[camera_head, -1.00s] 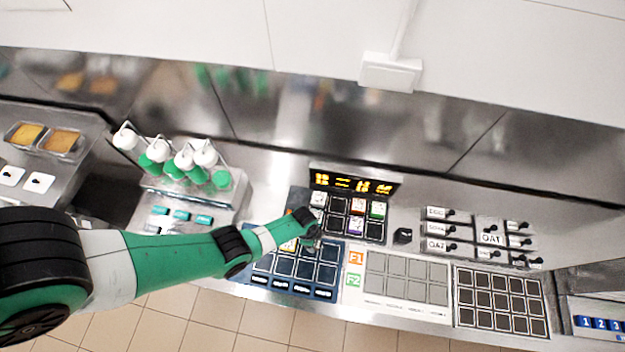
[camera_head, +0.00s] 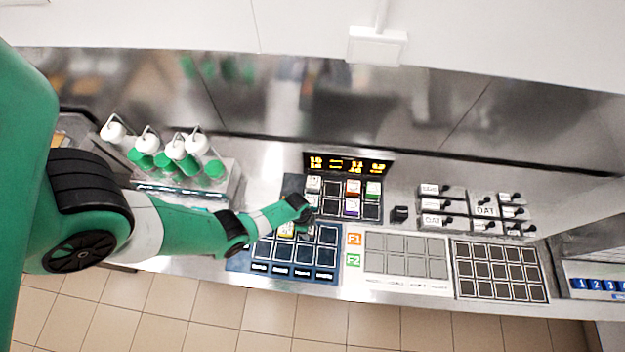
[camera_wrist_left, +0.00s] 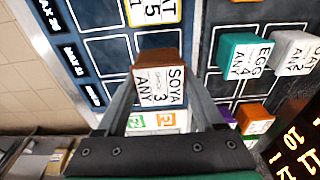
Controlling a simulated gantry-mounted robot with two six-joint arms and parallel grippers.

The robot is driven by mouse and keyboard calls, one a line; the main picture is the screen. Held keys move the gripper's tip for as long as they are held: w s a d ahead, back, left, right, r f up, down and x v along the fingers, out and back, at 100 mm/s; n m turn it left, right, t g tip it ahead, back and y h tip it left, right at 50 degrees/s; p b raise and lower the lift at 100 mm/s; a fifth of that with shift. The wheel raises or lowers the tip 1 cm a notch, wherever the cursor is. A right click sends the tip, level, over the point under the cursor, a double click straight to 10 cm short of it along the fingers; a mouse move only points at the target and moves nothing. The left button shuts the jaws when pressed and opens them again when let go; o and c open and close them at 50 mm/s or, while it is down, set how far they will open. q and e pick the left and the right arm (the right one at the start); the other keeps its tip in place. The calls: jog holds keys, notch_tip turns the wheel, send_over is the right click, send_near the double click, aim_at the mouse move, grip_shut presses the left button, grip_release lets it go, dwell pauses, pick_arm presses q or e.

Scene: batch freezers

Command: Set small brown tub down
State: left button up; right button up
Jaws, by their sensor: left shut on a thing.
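My left gripper (camera_wrist_left: 162,100) is shut on the small brown tub (camera_wrist_left: 158,55), whose white label reads SOYA 3 ANY. In the head view my left gripper (camera_head: 303,212) is at the upper edge of the blue mat (camera_head: 262,264), left of the dark mat; the tub is not clear there. My right gripper is not in view.
A yellow-edged tub (camera_wrist_left: 152,12) stands on the blue mat. The dark mat holds green (camera_wrist_left: 237,50), white (camera_wrist_left: 292,48), orange (camera_wrist_left: 255,115) and purple (camera_wrist_left: 227,116) tubs. A lit display (camera_head: 347,163) stands behind. Several blue-mat cells are empty. Bottles (camera_head: 180,150) stand left.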

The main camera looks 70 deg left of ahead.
pick_arm(q)
notch_tip(320, 180, down, 4)
jog(key=b, duration=0.4)
jog(key=shift+f, duration=0.1)
jog(key=shift+r, duration=0.2)
jog(key=shift+f, duration=0.1)
jog(key=o, duration=1)
jog(key=shift+f, duration=0.1)
jog(key=o, duration=0.4)
jog(key=shift+o, duration=0.2)
